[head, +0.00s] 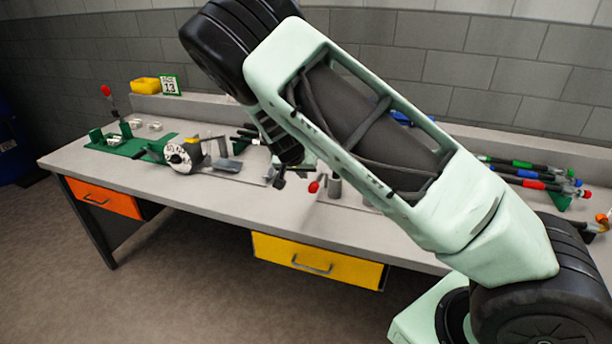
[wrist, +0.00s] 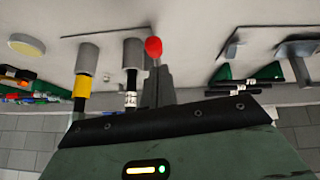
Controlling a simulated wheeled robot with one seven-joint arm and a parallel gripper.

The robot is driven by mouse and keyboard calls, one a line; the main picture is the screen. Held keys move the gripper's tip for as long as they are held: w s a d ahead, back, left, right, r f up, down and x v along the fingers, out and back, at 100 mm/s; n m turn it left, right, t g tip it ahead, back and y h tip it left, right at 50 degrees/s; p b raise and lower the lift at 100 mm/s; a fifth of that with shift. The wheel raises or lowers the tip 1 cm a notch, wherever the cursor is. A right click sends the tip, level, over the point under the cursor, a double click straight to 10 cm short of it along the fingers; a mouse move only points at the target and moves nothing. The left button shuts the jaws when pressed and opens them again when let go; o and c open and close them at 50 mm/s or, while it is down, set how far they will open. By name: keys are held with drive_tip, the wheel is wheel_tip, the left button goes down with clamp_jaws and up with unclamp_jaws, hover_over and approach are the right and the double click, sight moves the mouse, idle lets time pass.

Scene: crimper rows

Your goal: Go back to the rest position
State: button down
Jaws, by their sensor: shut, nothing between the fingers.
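My gripper (head: 279,182) hangs over the middle of the bench in the head view, at the end of my raised arm. In the wrist view its narrow grey fingers (wrist: 157,84) are together with nothing between them. A red knob (head: 314,187) stands just right of the gripper in the head view. The knob also shows in the wrist view (wrist: 153,47), beyond the fingertips. I cannot tell whether the fingers touch it. My arm hides much of the bench's middle and right.
The grey bench (head: 215,205) has an orange drawer (head: 103,198) and a yellow drawer (head: 318,262). A dial device (head: 183,156), a green fixture (head: 128,145) and a yellow bin (head: 146,84) stand left. Hoses (head: 535,180) lie right. Two grey cylinders (wrist: 87,58) (wrist: 132,54) hold dark hoses.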

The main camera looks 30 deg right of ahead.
drive_tip(key=shift+s+a+r+b, duration=0.1)
drive_tip(key=shift+s+a+r, duration=0.15)
drive_tip(key=shift+s+a, duration=0.3)
drive_tip(key=shift+s+a+r+b, duration=0.1)
drive_tip(key=shift+s+a+r, duration=0.25)
drive_tip(key=shift+a, duration=0.35)
drive_tip(key=shift+s+a+r+b, duration=0.1)
drive_tip(key=shift+s+a+r, duration=0.1)
drive_tip(key=shift+s+a, duration=0.35)
